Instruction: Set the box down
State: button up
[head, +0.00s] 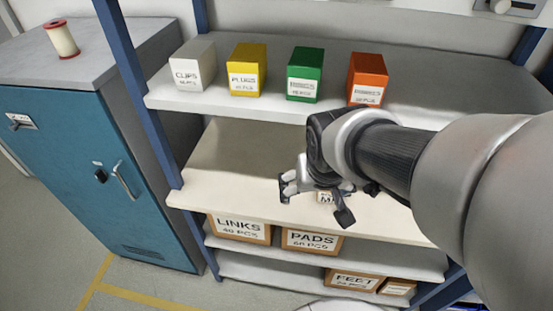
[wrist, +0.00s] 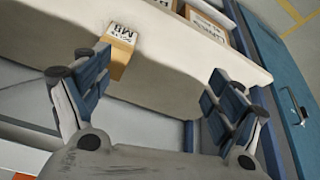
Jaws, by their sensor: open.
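A small tan box with a white label reading "M8" (wrist: 118,58) stands on the middle shelf board (head: 245,203). In the head view only a little of the box (head: 326,197) shows behind my gripper (head: 316,200). In the wrist view my gripper (wrist: 160,80) is open, its two fingers wide apart with nothing between the pads. The box lies beyond the fingertips, close to the left finger in that view. Whether that finger touches it, I cannot tell.
White, yellow (head: 247,70), green (head: 305,75) and orange (head: 367,79) boxes stand on the shelf above. LINKS (head: 239,229), PADS (head: 312,241) and FEET (head: 352,280) boxes are below. A blue cabinet (head: 80,160) stands left. The middle board's left part is clear.

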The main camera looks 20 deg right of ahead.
jog(key=s+a+r+n+y, duration=0.1)
jog(key=s+a+r+n, duration=0.2)
jog(key=s+a+r, duration=0.2)
jog(key=s+a, duration=0.2)
jog(key=s, duration=0.2)
jog(key=shift+s+a+y, duration=0.3)
jog(key=shift+s+a, duration=0.05)
jog(key=shift+a, duration=0.05)
jog(key=shift+c, duration=0.2)
